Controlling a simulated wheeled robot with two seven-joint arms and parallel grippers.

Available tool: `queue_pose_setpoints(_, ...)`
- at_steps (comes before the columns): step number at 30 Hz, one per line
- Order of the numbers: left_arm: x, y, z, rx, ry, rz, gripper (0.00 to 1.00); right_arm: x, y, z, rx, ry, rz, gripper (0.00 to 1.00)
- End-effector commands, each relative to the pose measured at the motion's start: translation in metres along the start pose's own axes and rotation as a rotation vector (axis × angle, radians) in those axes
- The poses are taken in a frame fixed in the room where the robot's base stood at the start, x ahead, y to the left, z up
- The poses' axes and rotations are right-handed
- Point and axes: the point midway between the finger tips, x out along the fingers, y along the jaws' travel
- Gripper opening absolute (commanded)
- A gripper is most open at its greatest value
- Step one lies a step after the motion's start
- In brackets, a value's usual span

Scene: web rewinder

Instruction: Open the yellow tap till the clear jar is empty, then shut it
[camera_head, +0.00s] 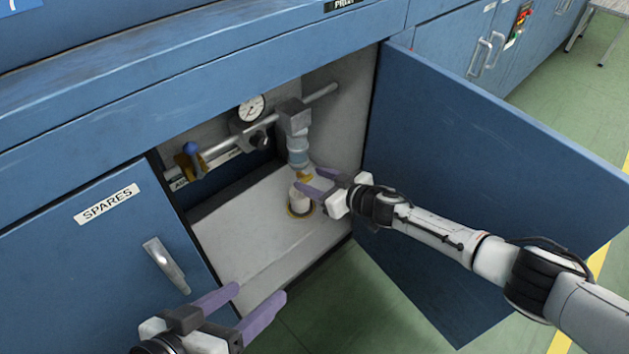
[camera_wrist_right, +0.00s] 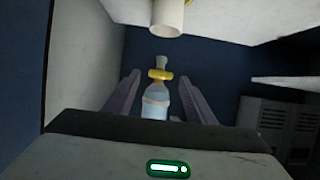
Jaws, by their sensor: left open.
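The clear jar (camera_head: 298,151), bluish, hangs under a grey fitting on the pipe inside the open cabinet. It also shows between my fingers in the right wrist view (camera_wrist_right: 155,104). I cannot tell its liquid level. The yellow tap (camera_head: 304,176) is at the jar's lower end; its yellow handle (camera_wrist_right: 160,74) shows crosswise in the right wrist view. My right gripper (camera_head: 306,181) is open, its purple fingertips on either side of the tap with gaps visible. My left gripper (camera_head: 257,294) is open and empty, low in front of the cabinet.
A white cup-like drain (camera_head: 300,204) stands on the cabinet floor below the tap. A gauge (camera_head: 250,108) and a blue-knobbed yellow valve (camera_head: 188,160) are on the pipe. The open blue door (camera_head: 480,170) stands to the right, behind my right arm. The SPARES door (camera_head: 105,250) is shut.

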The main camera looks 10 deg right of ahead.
Motion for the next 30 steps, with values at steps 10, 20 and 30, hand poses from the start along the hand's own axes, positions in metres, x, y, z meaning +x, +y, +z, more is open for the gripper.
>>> queue_pose_setpoints(10,0.0,-0.0005,0.0003,0.0,-0.001,-0.002,0.63,-0.0003,-0.0002,0.0005,-0.001,0.0,0.001,0.09)
queue_pose_setpoints(20,-0.0005,-0.002,0.0009,0.004,-0.01,-0.009,0.63,-0.0006,-0.0033,0.0012,-0.096,-0.001,0.041,0.09)
queue_pose_setpoints(30,0.0036,-0.0034,0.007,-0.001,-0.014,-0.006,0.63,0.0005,-0.0077,0.0049,-0.325,-0.001,0.137,0.09)
